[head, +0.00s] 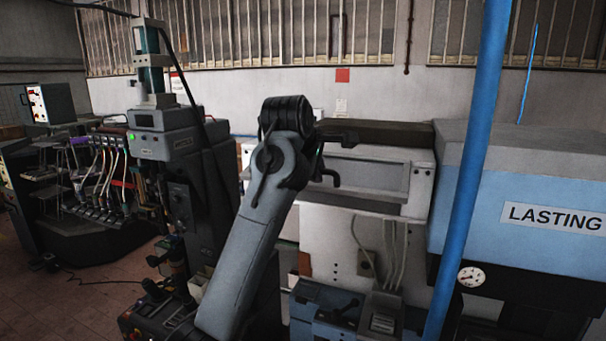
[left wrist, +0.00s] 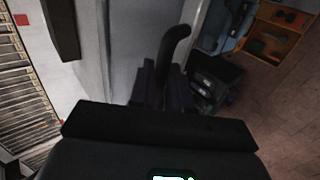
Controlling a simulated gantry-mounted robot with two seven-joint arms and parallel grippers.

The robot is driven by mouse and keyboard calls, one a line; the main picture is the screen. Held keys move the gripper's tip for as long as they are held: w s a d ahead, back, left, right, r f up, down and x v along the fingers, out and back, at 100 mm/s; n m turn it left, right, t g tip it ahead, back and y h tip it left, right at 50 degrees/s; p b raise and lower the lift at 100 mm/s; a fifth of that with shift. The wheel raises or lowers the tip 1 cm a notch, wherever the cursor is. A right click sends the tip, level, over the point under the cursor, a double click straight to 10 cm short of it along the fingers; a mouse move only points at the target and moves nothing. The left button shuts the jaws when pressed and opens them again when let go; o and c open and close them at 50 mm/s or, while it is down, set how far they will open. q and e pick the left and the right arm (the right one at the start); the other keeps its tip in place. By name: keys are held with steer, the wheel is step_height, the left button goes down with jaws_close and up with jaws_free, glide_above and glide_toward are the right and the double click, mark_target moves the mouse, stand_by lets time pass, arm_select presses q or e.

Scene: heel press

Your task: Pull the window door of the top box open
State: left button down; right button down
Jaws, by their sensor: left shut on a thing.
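The top box with its pale window door (head: 375,182) is right of my left arm in the head view. A dark hooked handle (head: 333,178) shows at the door's left side. My left gripper (head: 318,168) is at this handle, partly hidden behind my own wrist. In the left wrist view the black curved handle (left wrist: 175,45) rises between the fingers of the left gripper (left wrist: 163,82), which are shut on it. The door's grey surface (left wrist: 120,45) is beside the handle there. I cannot tell whether the door stands ajar. My right gripper is not in view.
A blue pipe (head: 468,160) runs upright in front of the blue LASTING machine (head: 548,205). A dark bar (head: 375,133) lies along the box's top. A grey machine (head: 165,135) stands at the left. An orange shelf (left wrist: 278,40) shows in the left wrist view.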

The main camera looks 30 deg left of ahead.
arm_select(q)
steer(key=shift+w+f, duration=0.2)
steer(key=shift+f, duration=0.1)
steer(key=c, duration=1.5)
jaws_free()
steer(key=shift+o, duration=1.4)
steer(key=shift+w+r, duration=0.2)
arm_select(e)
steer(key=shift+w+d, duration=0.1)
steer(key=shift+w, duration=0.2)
arm_select(q)
steer(key=shift+s+r, duration=0.15)
steer(key=shift+s, duration=0.05)
